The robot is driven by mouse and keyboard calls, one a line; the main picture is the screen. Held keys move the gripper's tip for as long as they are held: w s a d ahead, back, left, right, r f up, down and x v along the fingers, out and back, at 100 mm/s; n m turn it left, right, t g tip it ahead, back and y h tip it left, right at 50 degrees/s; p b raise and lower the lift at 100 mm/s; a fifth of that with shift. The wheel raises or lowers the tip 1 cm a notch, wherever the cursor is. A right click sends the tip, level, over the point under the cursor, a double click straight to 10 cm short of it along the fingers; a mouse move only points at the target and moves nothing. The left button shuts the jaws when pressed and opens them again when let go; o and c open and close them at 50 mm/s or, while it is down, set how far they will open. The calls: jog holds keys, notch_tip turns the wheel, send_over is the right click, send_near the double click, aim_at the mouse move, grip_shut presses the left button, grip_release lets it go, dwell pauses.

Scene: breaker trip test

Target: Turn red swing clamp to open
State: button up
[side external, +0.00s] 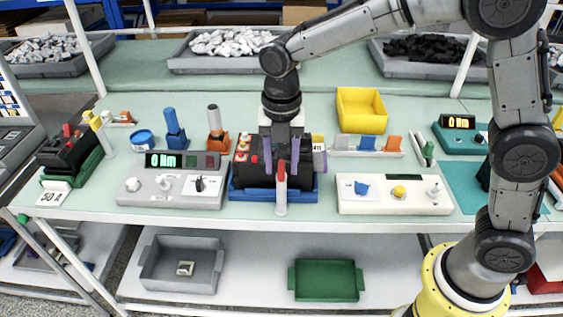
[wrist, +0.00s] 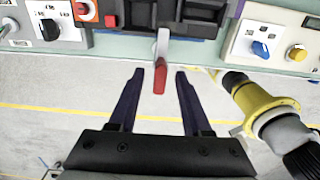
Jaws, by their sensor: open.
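The red swing clamp (side external: 281,175) stands at the front edge of the bench, its red handle above a white post (side external: 281,205). In the wrist view my gripper (wrist: 159,72) shows a clear gap around the handle; I see no contact. A black breaker (side external: 250,170) sits in a blue fixture (side external: 240,192) right behind the clamp.
A grey panel reading 0 Nm (side external: 160,190) is to the left. A white panel with blue and yellow knobs (side external: 395,194) is to the right. A yellow bin (side external: 361,110) stands behind. Grey and green trays (side external: 327,281) lie on the lower shelf.

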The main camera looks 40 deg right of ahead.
jog(key=shift+f, duration=0.2)
grip_shut()
